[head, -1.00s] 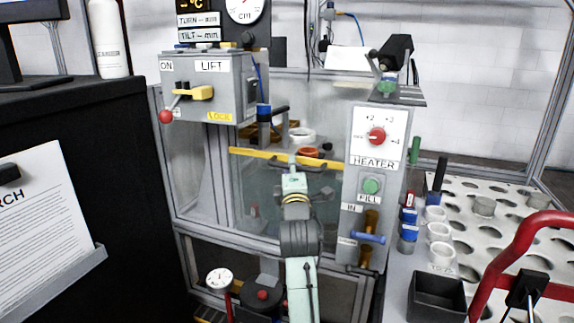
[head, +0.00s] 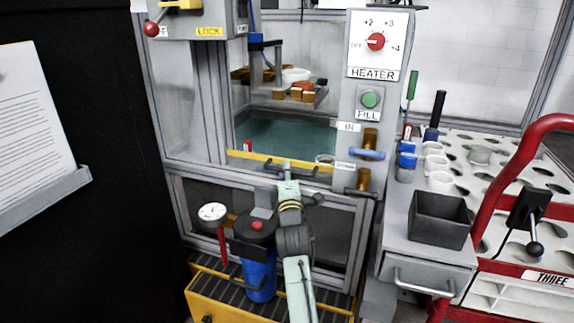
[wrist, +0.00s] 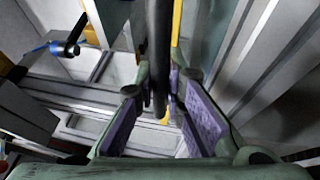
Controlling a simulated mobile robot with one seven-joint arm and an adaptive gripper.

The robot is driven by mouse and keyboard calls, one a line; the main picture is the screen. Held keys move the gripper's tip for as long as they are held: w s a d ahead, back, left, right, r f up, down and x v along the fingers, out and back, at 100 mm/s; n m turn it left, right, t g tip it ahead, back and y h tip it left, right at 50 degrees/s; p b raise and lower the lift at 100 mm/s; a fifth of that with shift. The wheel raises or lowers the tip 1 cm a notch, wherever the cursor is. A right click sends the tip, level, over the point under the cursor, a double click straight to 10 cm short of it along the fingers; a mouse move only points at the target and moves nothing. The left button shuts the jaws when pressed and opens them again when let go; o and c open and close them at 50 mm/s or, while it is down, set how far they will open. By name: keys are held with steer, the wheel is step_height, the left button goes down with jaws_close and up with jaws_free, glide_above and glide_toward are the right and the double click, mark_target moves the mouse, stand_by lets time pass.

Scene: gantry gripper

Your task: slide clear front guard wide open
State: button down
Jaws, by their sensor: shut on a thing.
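The clear front guard shows by its yellow top edge (head: 250,156), which runs across the cabinet front at the bottom of the upper opening. The clear pane below it is hard to make out. A dark bar handle (wrist: 160,50) passes between the purple pads of my gripper (wrist: 157,92) in the wrist view. In the head view my gripper (head: 288,168) is shut on this handle, just at the yellow edge. The opening above the edge is uncovered, showing a tank of teal liquid (head: 285,135) and a small hanging platform (head: 290,97) with orange and white items.
The heater panel (head: 377,45) stands right of the opening, with a blue lever (head: 367,154) on it. Below are a blue canister (head: 258,275) and a gauge (head: 212,213). A black bin (head: 439,219) and a red-railed cart (head: 500,200) are at the right.

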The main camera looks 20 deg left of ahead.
steer(key=shift+f, duration=0.35)
steer(key=c, duration=1.7)
jaws_free()
steer(key=shift+o, duration=0.2)
steer(key=shift+r, duration=0.1)
step_height(320, 180, up, 10)
